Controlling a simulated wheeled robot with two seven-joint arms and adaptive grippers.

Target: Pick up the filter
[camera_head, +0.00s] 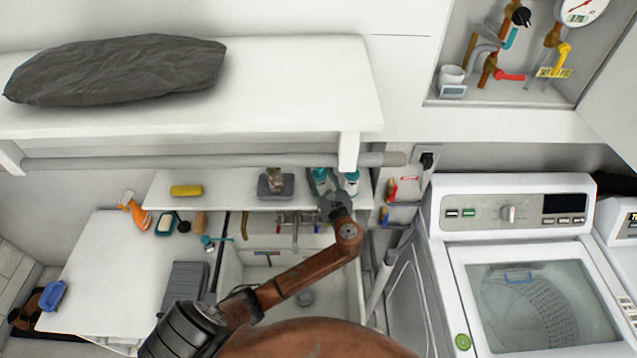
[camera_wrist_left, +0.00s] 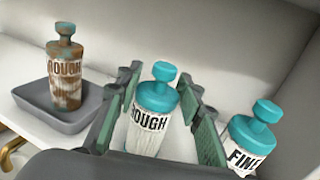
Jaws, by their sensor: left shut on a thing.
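A white bottle-shaped filter with a teal cap, labelled ROUGH (camera_wrist_left: 147,130), stands upright between the fingers of my left gripper (camera_wrist_left: 160,88). The gripper is shut on it. In the head view my left gripper (camera_head: 333,203) reaches the shelf under the pipe, in front of this filter (camera_head: 319,175). A similar filter labelled FINE (camera_wrist_left: 247,143) stands just right, outside the fingers; it also shows in the head view (camera_head: 352,180). A dirty brown-stained ROUGH filter (camera_wrist_left: 65,75) stands in a grey tray (camera_wrist_left: 27,95) to the left. My right gripper is not in view.
A white shelf (camera_head: 225,190) holds the filters and a yellow sponge (camera_head: 186,190). A sink (camera_head: 262,268) lies below. A washing machine (camera_head: 515,240) stands right. A pipe (camera_head: 200,162) and upper shelf (camera_head: 290,80) hang above. The wall is close behind.

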